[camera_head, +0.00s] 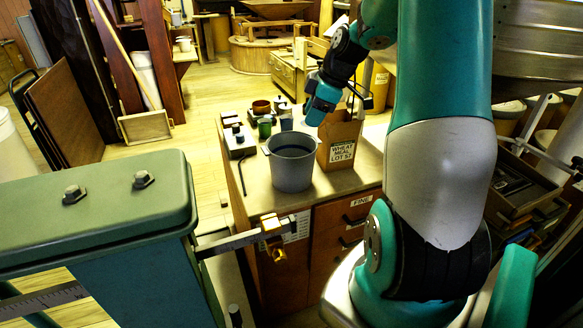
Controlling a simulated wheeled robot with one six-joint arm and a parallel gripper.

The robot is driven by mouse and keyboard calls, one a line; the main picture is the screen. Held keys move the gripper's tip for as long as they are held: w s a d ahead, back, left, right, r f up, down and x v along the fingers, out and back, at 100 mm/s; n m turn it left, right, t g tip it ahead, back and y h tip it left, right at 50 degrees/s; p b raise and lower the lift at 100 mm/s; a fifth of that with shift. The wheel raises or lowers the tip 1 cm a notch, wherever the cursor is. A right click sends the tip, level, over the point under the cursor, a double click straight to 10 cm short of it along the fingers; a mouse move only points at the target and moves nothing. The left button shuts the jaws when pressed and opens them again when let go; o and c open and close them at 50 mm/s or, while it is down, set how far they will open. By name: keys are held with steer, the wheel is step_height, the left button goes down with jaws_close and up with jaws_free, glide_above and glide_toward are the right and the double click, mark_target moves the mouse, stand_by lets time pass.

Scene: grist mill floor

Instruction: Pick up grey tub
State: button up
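The grey tub (292,172) stands upright on the worktop, with its round open top facing up and small lugs at its rim. Its inside looks dark, and I cannot tell what is in it. My gripper (363,97) hangs above and to the right of the tub, over the cardboard box, apart from the tub. My wrist partly hides it, and its fingers are too small and dark to tell open from shut.
A cardboard box (339,143) labelled wheat meal stands close to the tub's right. A green cabinet-like machine (100,220) fills the left foreground. The worktop's (270,200) front-left is mostly clear.

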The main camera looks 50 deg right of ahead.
glide_above(291, 159)
steer(key=s, duration=0.1)
step_height(291, 159, down, 9)
steer(key=shift+w+d+f+p, duration=0.1)
steer(key=shift+w+f+p, duration=0.1)
steer(key=shift+f, duration=0.7)
steer(key=shift+w+d+f+p, duration=0.1)
steer(key=shift+w+f+p, duration=0.1)
steer(key=shift+f, duration=0.65)
steer(key=shift+w+f+p, duration=0.1)
steer(key=shift+w+f, duration=0.1)
steer(key=shift+f, duration=0.7)
steer(key=shift+c, duration=0.4)
jaws_close()
